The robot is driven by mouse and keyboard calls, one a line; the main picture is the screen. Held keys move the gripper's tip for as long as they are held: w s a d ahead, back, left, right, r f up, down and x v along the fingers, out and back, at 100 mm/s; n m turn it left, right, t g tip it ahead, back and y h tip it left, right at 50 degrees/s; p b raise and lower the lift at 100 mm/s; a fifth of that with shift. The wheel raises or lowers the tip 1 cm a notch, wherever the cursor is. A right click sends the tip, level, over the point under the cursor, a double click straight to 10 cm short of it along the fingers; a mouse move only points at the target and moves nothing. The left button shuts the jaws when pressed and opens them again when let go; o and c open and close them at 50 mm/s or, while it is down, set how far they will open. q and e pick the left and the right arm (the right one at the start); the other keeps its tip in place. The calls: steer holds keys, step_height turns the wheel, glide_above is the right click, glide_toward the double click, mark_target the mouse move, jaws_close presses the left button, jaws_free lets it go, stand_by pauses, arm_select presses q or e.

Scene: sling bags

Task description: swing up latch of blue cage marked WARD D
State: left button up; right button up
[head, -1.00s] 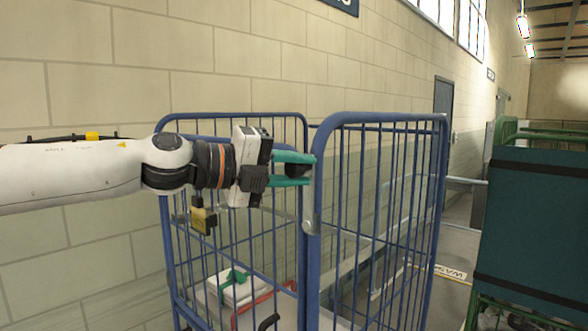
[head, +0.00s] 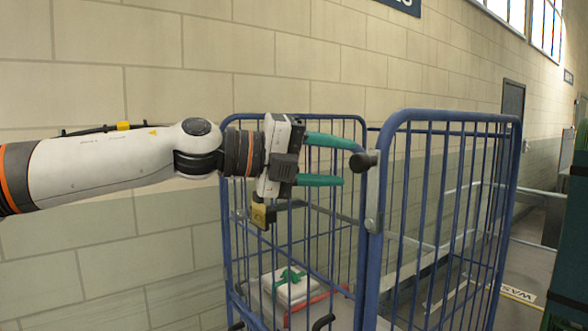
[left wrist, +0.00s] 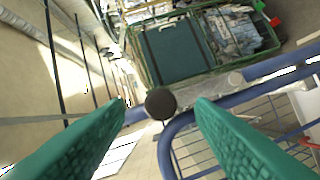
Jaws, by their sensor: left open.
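The blue cage (head: 400,118) stands ahead, with two barred panels meeting at a near post. On that post is the latch, a grey metal lever (head: 373,200) standing roughly upright, with a dark round knob (head: 363,160) at its top. My left gripper (head: 342,160) is open, with green fingers pointing right, just short of the knob. In the left wrist view the knob (left wrist: 160,103) shows in the gap between and beyond the fingertips, apparently touching neither. No WARD D marking is readable. My right gripper is out of view.
A white bundle with green straps (head: 293,286) lies inside the cage. A block wall (head: 140,60) runs behind. A green cage with a dark panel (left wrist: 178,52) stands beyond in the left wrist view.

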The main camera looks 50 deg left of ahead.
arm_select(q)
steer(key=b+v, duration=0.2)
steer(key=v, duration=0.4)
steer(key=shift+s+a, duration=0.2)
steer(key=shift+s, duration=0.2)
